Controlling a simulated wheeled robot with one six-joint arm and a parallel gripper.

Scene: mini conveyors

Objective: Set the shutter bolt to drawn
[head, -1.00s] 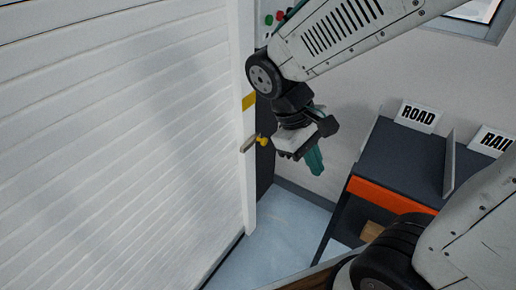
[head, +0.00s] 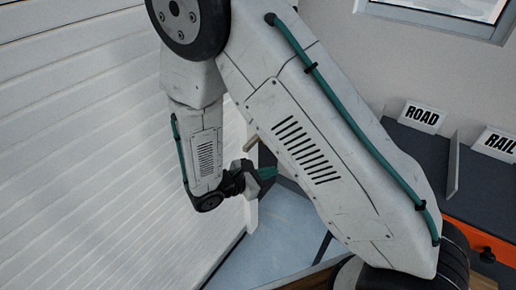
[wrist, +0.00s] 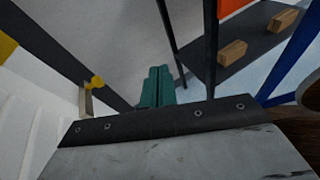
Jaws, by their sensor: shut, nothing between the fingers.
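The white roller shutter (head: 80,150) fills the left of the head view. Its bolt shows in the wrist view as a pale metal bar (wrist: 86,101) with a yellow knob (wrist: 96,82), left of my fingers and apart from them. In the head view only a bit of the bolt's bar (head: 251,145) shows at the shutter's edge; my arm hides the knob. My gripper (head: 267,173) is low beside the shutter's edge post, below the bolt in the picture. Its teal fingers (wrist: 158,84) are together and empty in the wrist view.
A dark shelf unit with ROAD (head: 421,117) and RAIL (head: 497,143) signs stands at the right. Wooden blocks (wrist: 232,52) lie on its lower shelf. A dark upright (wrist: 60,55) runs behind the bolt. Pale blue floor (head: 275,235) is open below my gripper.

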